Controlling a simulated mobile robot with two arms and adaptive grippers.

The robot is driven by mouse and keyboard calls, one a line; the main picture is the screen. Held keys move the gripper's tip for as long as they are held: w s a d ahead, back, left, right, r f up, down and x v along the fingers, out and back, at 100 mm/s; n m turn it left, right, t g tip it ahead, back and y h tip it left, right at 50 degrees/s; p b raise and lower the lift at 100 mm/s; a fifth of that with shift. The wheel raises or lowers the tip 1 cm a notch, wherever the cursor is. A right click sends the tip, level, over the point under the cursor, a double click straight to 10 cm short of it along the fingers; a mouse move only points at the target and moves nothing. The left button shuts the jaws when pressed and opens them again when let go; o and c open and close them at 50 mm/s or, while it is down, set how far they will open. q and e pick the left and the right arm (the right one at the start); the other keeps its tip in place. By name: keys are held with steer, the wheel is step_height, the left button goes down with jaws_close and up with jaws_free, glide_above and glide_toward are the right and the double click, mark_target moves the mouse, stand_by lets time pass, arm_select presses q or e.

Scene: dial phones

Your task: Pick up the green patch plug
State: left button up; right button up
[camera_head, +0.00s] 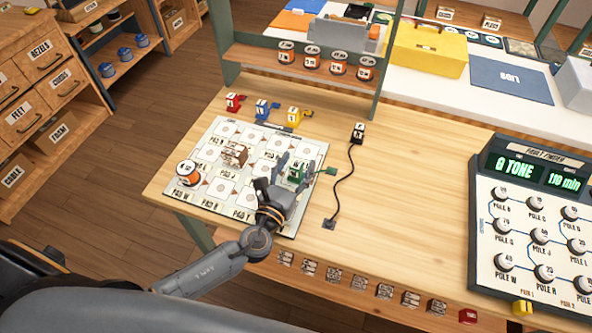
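The green patch plug (296,173) sits upright on the right part of the white pad board (212,131), with a small green tab sticking out to its right. My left gripper (293,168) reaches over the board from the front. Its fingers are spread, one to the left of the green plug and one to its right, and a gap shows on the left side. The lower part of the plug is partly hidden by the gripper. My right gripper is not in view.
Red (233,102), blue (262,109) and yellow (293,115) plugs stand behind the board. An orange-and-white cylinder (188,173) and brown block (235,154) are on it.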

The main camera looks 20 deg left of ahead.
arm_select(q)
jaws_close()
steer(key=shift+r, duration=0.1)
